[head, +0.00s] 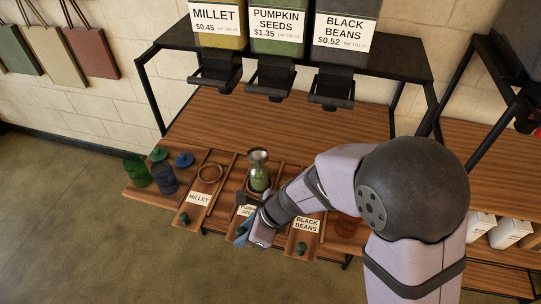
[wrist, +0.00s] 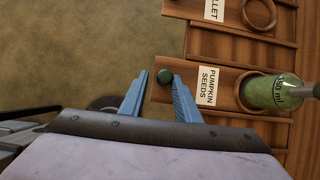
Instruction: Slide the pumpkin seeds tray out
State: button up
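The pumpkin seeds tray (head: 262,199) is a wooden tray in the middle of the shelf front, partly hidden by my arm in the head view. Contact is not visible.
The millet tray (head: 212,187) lies to the left and the black beans tray (head: 303,237) to the right. Green and blue jars (head: 136,170) stand at the shelf's left end. Hoppers hang above. The floor before the shelf is clear.

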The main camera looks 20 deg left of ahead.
jog(key=shift+w, duration=0.15)
dwell(1.0)
notch_tip(320, 180, up, 7)
jog(key=p, duration=0.7)
dwell(0.5)
